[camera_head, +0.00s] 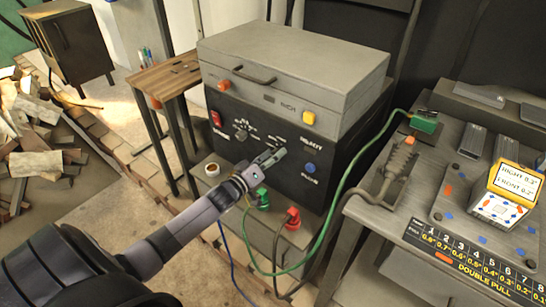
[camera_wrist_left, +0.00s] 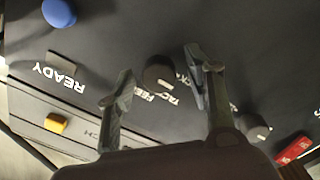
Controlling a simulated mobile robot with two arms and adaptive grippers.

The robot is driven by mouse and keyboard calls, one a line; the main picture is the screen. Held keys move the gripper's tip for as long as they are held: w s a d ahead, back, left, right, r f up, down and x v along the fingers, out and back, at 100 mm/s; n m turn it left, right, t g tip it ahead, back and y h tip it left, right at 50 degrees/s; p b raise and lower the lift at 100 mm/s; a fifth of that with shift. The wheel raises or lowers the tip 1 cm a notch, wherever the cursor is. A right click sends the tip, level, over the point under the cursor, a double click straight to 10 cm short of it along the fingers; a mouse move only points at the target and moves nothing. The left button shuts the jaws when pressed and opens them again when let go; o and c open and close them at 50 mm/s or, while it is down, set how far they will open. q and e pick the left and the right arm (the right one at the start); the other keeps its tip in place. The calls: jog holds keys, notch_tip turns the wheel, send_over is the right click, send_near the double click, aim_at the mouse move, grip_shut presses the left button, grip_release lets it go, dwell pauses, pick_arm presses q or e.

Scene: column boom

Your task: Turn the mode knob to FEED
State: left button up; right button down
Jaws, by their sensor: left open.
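The mode knob (camera_wrist_left: 158,74) is a dark round knob on the black panel, in the middle of the left wrist view. White lettering, FEED and what looks like TACK, is beside it. A short pale mark shows at the knob's edge near the lettering; I cannot tell which word it points at. My left gripper (camera_wrist_left: 160,68) is open, with one finger on each side of the knob; contact is not clear. In the head view my left gripper (camera_head: 272,158) is in front of the panel and hides this knob. My right gripper is not in view.
The black machine (camera_head: 230,112) carries another knob (camera_head: 241,135), a red switch (camera_head: 216,118) and a blue button (camera_head: 309,168). Below are green (camera_head: 263,198) and red (camera_head: 293,218) cable plugs. A bench (camera_head: 455,190) stands at right, a small wooden table (camera_head: 165,77) at left.

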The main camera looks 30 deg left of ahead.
pick_arm(q)
jog(key=shift+c, duration=0.4)
grip_shut()
jog(key=m+y+p, duration=0.1)
jog(key=m+p, duration=0.1)
jog(key=m, duration=1.5)
jog(key=shift+d+r, duration=0.1)
jog(key=shift+d, duration=0.05)
dwell(0.4)
jog(key=shift+m, duration=0.3)
